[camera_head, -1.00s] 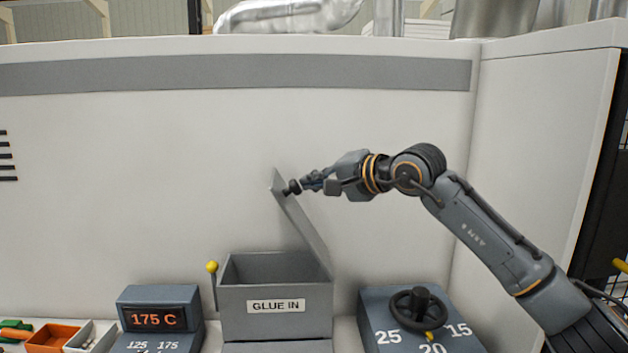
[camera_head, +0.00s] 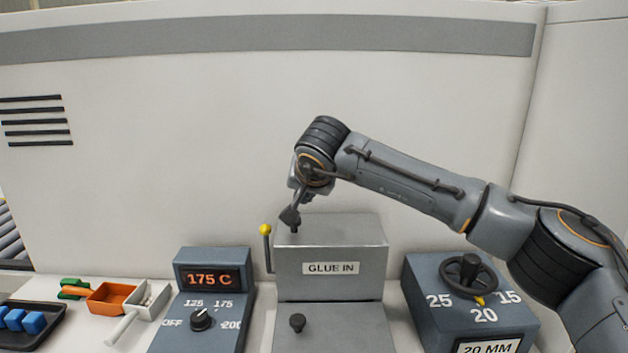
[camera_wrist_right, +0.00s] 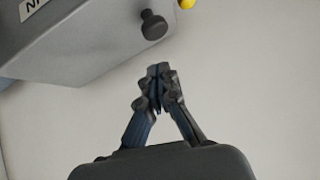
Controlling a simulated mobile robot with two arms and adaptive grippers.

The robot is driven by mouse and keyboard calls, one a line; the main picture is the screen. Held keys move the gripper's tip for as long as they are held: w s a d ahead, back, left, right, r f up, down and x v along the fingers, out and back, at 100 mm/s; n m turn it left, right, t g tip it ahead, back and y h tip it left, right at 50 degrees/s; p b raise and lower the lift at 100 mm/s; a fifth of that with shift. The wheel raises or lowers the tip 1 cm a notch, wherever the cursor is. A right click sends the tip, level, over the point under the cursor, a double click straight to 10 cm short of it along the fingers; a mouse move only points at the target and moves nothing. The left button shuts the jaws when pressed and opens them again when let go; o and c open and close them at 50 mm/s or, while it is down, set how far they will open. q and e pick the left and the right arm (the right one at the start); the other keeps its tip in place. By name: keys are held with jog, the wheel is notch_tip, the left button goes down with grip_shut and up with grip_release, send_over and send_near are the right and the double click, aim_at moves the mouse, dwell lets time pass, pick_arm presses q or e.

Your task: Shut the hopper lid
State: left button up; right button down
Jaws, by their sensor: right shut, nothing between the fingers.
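The grey hopper (camera_head: 290,268), labelled GLUE IN, stands in the middle of the head view. Its lid (camera_head: 345,230) lies flat over the top, and no opening shows. The lid's dark knob (camera_head: 294,230) is at the left; it also shows in the right wrist view (camera_wrist_right: 153,25). My right gripper (camera_head: 290,214) is just above the lid's left part, beside the knob. In the right wrist view its fingertips (camera_wrist_right: 158,72) are together and empty, apart from the knob. My left gripper is not in view.
A yellow-tipped lever (camera_head: 265,231) stands close at the hopper's left. The 175 C control box (camera_head: 213,257) is left, and a handwheel box (camera_head: 430,275) is right. Small trays (camera_head: 109,297) lie farther left.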

jog(key=f, duration=0.1)
jog(key=a+f+h+b, duration=0.1)
jog(key=f, duration=0.1)
jog(key=shift+a, duration=0.3)
jog(key=shift+a+f, duration=0.1)
jog(key=shift+f, duration=0.35)
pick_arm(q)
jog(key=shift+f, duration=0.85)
pick_arm(e)
jog(key=shift+s, duration=0.1)
jog(key=shift+f, duration=0.25)
jog(key=shift+s+a+r, duration=0.1)
